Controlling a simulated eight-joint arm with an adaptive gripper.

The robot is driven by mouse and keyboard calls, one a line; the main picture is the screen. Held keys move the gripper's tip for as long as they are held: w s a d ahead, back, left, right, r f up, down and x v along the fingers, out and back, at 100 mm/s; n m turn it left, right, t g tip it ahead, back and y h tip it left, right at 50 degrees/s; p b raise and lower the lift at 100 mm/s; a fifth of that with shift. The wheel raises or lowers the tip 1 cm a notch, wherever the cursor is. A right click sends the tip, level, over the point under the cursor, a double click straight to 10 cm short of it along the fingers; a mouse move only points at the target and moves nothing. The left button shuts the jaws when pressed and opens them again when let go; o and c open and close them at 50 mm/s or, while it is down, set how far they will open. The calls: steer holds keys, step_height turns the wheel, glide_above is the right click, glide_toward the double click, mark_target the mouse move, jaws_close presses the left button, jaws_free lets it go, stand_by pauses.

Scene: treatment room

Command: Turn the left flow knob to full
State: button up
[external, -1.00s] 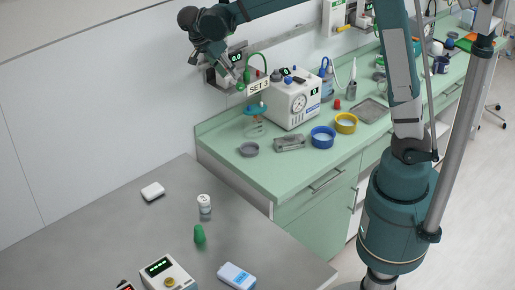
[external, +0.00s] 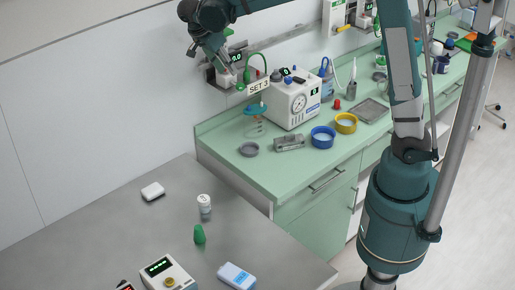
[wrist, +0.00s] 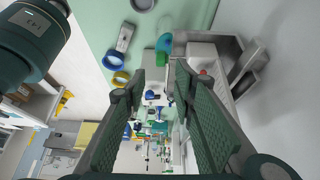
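The left wall flow unit (external: 219,79) is a white and grey box with a small dark display (external: 236,57), whose digits are too small to read surely.
Below, the green counter (external: 222,143) holds a white gauge machine (external: 293,104), a blue ring (external: 323,136) and a yellow ring (external: 346,122). A second wall unit (external: 335,17) with a yellow lever is farther right.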

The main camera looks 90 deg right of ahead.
mark_target(240, 83)
steer(key=shift+s+d+f+t+y+p, duration=0.3)
steer(key=shift+s+d+t+y+p, duration=0.2)
steer(key=shift+s+d+t+y, duration=0.2)
steer(key=shift+s+d+f+t+y+p, duration=0.25)
steer(key=shift+s+d+t+y+p, duration=0.25)
steer(key=shift+s+d+t+y, duration=0.2)
steer(key=shift+s+d+f+t+y+p, duration=0.3)
steer(key=shift+s+d+t+y+p, duration=0.2)
steer(key=shift+s+d+t+y, duration=0.15)
steer(key=shift+f, duration=0.1)
steer(key=shift+f, duration=3.85)
steer(key=shift+c, duration=0.5)
steer(key=c, duration=0.7)
